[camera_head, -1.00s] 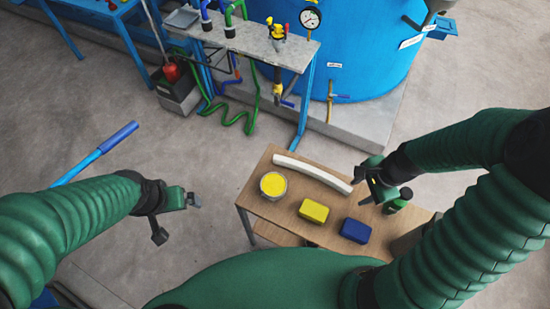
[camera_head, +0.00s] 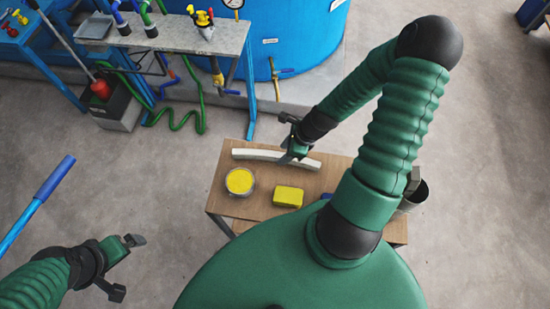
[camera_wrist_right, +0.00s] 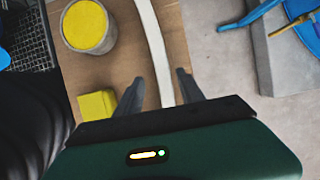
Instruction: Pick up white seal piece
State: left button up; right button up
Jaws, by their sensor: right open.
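The white seal piece (camera_head: 255,154) is a long, slightly curved strip lying along the far edge of a small wooden table (camera_head: 225,180). My right gripper (camera_head: 289,140) is open over the right part of the strip. In the right wrist view the seal piece (camera_wrist_right: 153,40) runs down between the two spread fingers of the right gripper (camera_wrist_right: 161,88). Whether the fingers touch it, I cannot tell. My left gripper (camera_head: 126,267) is open and empty at the lower left, away from the table.
A round tin with yellow contents (camera_head: 239,181) and a yellow block (camera_head: 288,196) stand on the table near the strip. A blue block (camera_head: 326,196) is mostly hidden by my right arm. A grey workbench (camera_head: 180,35) and blue tank (camera_head: 290,45) stand behind.

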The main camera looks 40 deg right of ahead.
aim_at(277, 155)
jog(key=x, duration=0.2)
jog(key=w+x, duration=0.1)
jog(key=x, duration=0.2)
jog(key=shift+w+r, duration=0.1)
jog(key=shift+w, duration=0.05)
jog(key=shift+a+r, duration=0.1)
jog(key=c, duration=0.3)
grip_shut()
